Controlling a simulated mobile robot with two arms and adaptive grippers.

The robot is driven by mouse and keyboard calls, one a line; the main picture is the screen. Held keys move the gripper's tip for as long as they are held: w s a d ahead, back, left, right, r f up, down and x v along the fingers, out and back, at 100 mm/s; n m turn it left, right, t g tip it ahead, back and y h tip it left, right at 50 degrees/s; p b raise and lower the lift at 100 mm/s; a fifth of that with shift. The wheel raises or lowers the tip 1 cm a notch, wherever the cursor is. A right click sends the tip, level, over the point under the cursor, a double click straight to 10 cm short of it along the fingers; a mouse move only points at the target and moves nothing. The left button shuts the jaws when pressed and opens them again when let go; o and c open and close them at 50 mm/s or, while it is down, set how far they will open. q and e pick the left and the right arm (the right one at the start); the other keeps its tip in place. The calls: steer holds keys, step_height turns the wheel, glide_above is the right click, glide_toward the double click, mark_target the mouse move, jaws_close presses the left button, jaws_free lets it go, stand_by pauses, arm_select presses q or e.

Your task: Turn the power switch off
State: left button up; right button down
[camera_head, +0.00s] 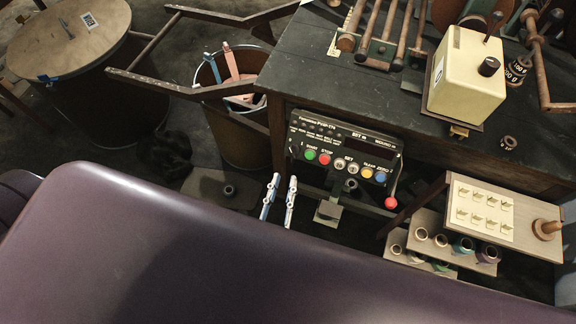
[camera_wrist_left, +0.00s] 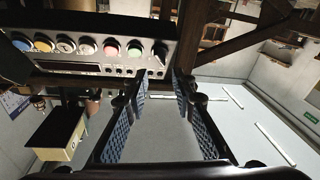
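The black control panel (camera_head: 345,150) hangs below the front edge of the dark table. It has a row of coloured buttons: green at the left, then red, white ones, yellow and blue. In the left wrist view the panel (camera_wrist_left: 95,68) appears upside down, and a small black switch (camera_wrist_left: 160,48) sits at its end beside the green button (camera_wrist_left: 135,48). I cannot make out the switch position. My left gripper (camera_head: 281,182) is open and empty, below and left of the panel. In the wrist view its fingertips (camera_wrist_left: 160,84) point toward the switch, apart from it.
A red ball-ended lever (camera_head: 390,203) projects at the panel's lower right. A cream box (camera_head: 466,76) and several rollers stand on the table (camera_head: 310,75). A shelf with spools (camera_head: 440,240) is at the right. Bins (camera_head: 236,130) stand at the left.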

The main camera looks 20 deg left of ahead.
arm_select(q)
steer(key=s, duration=0.4)
steer(key=shift+s+d+f, duration=0.15)
steer(key=shift+d+f, duration=0.05)
stand_by(0.3)
steer(key=s+f+m+g+h, duration=0.2)
steer(key=s+f+g, duration=0.15)
steer(key=f, duration=0.85)
steer(key=s+f+m+g+h, duration=0.25)
steer(key=f+g, duration=0.25)
steer(key=f, duration=0.8)
steer(key=s+a+f+g+y, duration=0.1)
steer(key=s+a+f+g, duration=0.3)
steer(key=s, duration=0.5)
steer(key=s+a+f+m+g+y, duration=0.1)
steer(key=s+a+f+g+y, duration=0.1)
steer(key=s+a+f+g, duration=0.3)
steer(key=s+a+f, duration=0.3)
steer(key=s+f, duration=0.1)
steer(key=shift+s+f+p, duration=0.15)
steer(key=shift+f+p, duration=0.05)
steer(key=shift+p, duration=0.2)
